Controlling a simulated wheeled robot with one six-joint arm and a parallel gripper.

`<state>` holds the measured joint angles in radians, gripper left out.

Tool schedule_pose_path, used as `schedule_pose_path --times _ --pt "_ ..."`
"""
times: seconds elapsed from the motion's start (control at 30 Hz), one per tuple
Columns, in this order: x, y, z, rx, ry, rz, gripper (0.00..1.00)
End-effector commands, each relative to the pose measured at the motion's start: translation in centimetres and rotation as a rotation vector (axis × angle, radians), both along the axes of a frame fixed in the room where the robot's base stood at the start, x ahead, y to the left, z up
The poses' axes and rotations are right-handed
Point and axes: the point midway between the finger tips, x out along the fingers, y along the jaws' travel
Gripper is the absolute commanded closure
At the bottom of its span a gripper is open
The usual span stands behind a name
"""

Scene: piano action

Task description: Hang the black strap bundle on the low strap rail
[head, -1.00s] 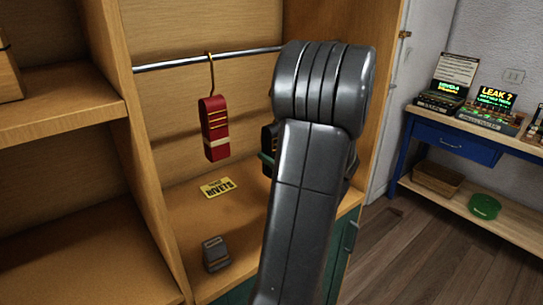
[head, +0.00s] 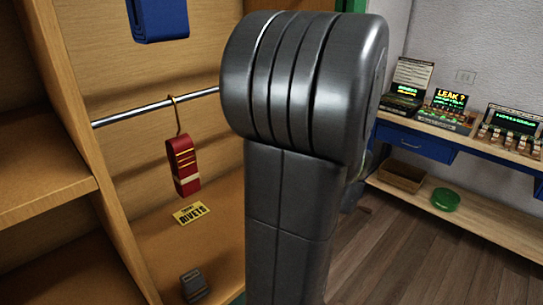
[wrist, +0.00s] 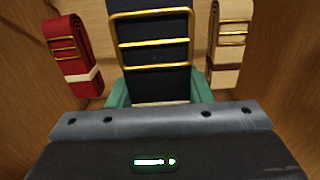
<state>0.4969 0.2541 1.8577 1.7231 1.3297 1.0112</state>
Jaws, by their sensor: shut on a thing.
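The black strap bundle (wrist: 152,55), with gold bands, fills the middle of the wrist view. My gripper (wrist: 160,92) is shut on its lower part, with a teal finger on each side. The low strap rail (head: 150,109) is a metal bar across the cabinet in the head view. A red strap bundle (head: 183,166) hangs from it on a hook. My arm hides the rail's right part, my gripper and the black bundle in the head view. The black bundle's top is cut off in the wrist view, so its hook and any contact with the rail cannot be seen.
In the wrist view, the red bundle (wrist: 76,50) is left of the black one and a cream bundle (wrist: 229,45) is right. A blue bundle (head: 157,20) hangs higher. A yellow rivets label (head: 190,213) and small grey item (head: 194,285) are below.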

Motion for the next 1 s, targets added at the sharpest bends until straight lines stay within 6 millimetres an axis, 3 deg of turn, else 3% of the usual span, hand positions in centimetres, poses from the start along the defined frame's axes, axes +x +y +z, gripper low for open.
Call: schedule_pose_path --times 1.0 --pt "5.8 5.9 0.0 0.001 -0.001 0.001 0.83"
